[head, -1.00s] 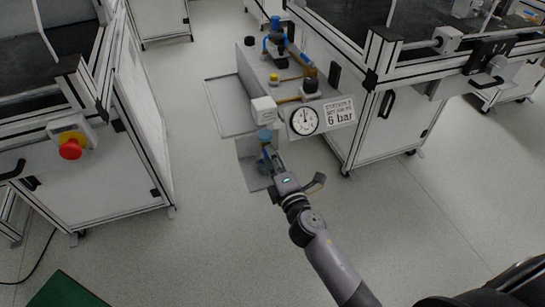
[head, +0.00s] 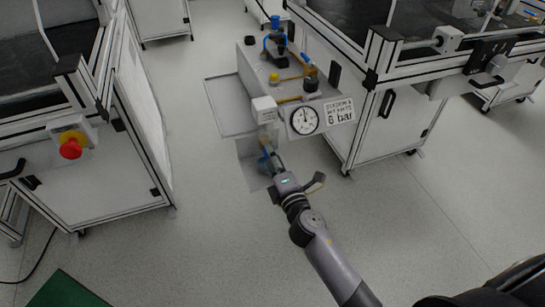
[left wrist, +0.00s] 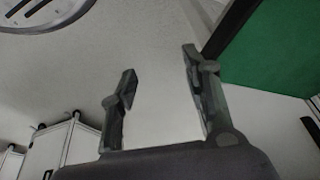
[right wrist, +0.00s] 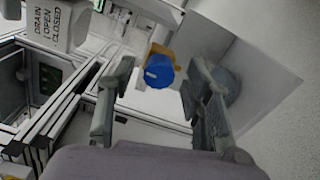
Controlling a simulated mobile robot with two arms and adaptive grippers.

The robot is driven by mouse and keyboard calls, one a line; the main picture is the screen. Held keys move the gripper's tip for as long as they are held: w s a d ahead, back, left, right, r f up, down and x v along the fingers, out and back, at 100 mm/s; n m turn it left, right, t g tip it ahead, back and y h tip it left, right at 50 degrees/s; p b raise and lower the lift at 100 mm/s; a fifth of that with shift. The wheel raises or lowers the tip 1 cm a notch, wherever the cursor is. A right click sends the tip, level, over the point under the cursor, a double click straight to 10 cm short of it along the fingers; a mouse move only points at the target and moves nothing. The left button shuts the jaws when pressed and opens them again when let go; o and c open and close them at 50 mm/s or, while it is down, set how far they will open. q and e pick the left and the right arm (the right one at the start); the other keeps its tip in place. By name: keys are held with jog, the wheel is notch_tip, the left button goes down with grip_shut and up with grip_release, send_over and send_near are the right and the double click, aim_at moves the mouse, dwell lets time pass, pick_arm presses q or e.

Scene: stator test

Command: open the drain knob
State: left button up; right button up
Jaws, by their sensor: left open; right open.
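The drain knob (right wrist: 159,71) is the round blue knob with a small white mark in the right wrist view. A label (right wrist: 47,27) reading DRAIN, OPEN, CLOSED is at the upper left there. My right gripper (right wrist: 160,88) is open, and the knob shows between its spread fingers, towards the tips. I cannot tell whether a finger touches it. In the head view my right gripper (head: 268,162) is below the white unit (head: 250,82) with the gauge; the knob is hard to make out there. My left gripper (left wrist: 152,90) is open and empty, seen only in the left wrist view.
The pressure gauge (head: 304,121) and a 6 bar sign (head: 340,112) are on the unit's front. A grey panel (right wrist: 245,65) stands close beside my right fingers. A workbench (head: 385,100) is to the right, another with a red button (head: 70,149) left. Floor between is clear.

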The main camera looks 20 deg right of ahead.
jog(key=shift+s, duration=0.1)
jog(key=s, duration=0.7)
jog(key=shift+s+d, duration=0.15)
dwell(0.6)
